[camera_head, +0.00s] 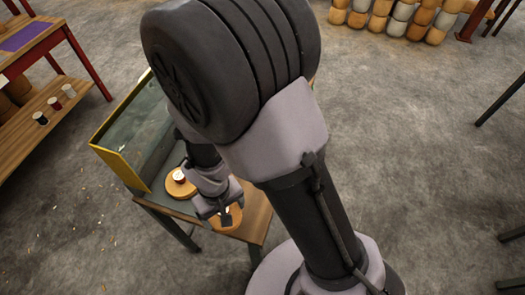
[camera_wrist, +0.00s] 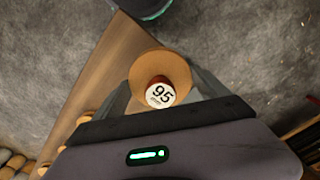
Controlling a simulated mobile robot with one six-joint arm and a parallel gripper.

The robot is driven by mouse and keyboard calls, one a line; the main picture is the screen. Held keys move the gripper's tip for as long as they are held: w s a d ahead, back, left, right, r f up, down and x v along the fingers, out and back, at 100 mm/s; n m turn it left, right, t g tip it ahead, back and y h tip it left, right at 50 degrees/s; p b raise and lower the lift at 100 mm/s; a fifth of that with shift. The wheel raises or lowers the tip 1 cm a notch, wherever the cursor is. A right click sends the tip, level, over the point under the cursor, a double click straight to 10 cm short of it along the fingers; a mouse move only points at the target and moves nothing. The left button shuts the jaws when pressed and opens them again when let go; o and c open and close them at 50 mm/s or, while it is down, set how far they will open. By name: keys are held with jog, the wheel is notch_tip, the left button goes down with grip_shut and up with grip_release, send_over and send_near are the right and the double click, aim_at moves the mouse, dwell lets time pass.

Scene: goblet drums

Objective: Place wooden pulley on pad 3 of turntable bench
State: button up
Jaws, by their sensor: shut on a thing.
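The wooden pulley (camera_wrist: 158,68) is a round, light wooden disc. Whether the disc touches the bench is unclear. Another round wooden piece (camera_head: 173,190) with a red and white hub lies on the bench just left of my gripper. Pad numbers are not readable.
A yellow-edged clear screen (camera_head: 122,143) stands along the bench's far left side. A shelf (camera_head: 38,140) with small white, red and dark cups is at the left. Stacked drums (camera_head: 400,18) stand at the back. Grey floor is open on the right.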

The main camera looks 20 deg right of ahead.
jog(key=w+d, duration=0.2)
jog(key=d, duration=0.1)
jog(key=w+d+f+b, duration=0.1)
jog(key=w+d, duration=0.2)
jog(key=w+d+b, duration=0.1)
jog(key=w+d, duration=0.2)
jog(key=shift+w+d+f, duration=0.15)
jog(key=shift+d, duration=0.2)
jog(key=shift+w+d+f, duration=0.1)
jog(key=shift+d+f, duration=0.05)
notch_tip(320, 180, down, 3)
jog(key=shift+f+b, duration=0.2)
jog(key=shift+b, duration=1)
jog(key=shift+r, duration=0.15)
jog(key=o, duration=1.3)
